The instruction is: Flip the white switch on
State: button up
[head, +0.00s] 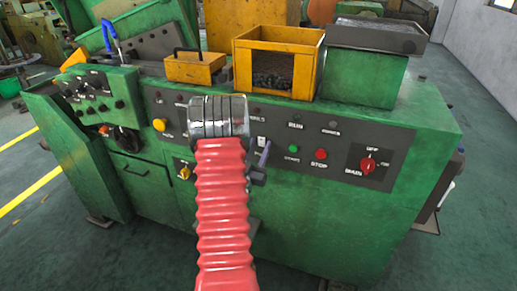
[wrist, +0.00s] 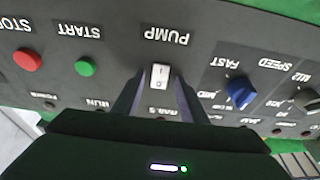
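The white switch (wrist: 160,76) is a small rocker on the dark panel, beside the PUMP label, which reads upside down in the wrist view. In the head view the switch (head: 262,141) shows just right of my wrist. My gripper (wrist: 158,82) is open. Its two dark fingers are spread, one on each side of the switch, with nothing held between them. I cannot tell whether the fingertips touch the panel. In the head view my red-sleeved arm hides most of the gripper, and one finger (head: 265,153) shows beside the switch.
Beside the switch are a green START button (wrist: 86,67), a red STOP button (wrist: 28,60) and a blue FAST knob (wrist: 240,93). A red main switch (head: 368,164) is farther right. A yellow bin (head: 308,44) and a yellow box (head: 194,68) stand on the green machine (head: 300,225).

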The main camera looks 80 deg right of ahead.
jog(key=v, duration=1.4)
jog(key=shift+d+f, duration=0.1)
dwell(0.5)
